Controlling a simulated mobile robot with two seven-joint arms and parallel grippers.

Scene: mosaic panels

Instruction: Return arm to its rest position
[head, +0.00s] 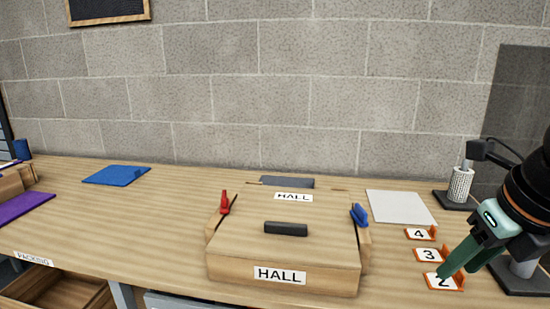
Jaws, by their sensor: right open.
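My right gripper (447,274) is at the right side of the head view, with green fingers pointing down and left. Its tips are over the orange-edged card marked 2 (443,283) and partly cover it. The gripper is open, and I see nothing held in it. The dark arm behind it comes in from the right edge. My left gripper is not in view.
A wooden HALL box (235,270) with a black handle (286,229) stands at the middle front. Cards marked 3 (430,255) and 4 (420,234) lie behind card 2. A white sheet (400,207) and a blue mat (110,176) lie flat. The left-middle tabletop is clear.

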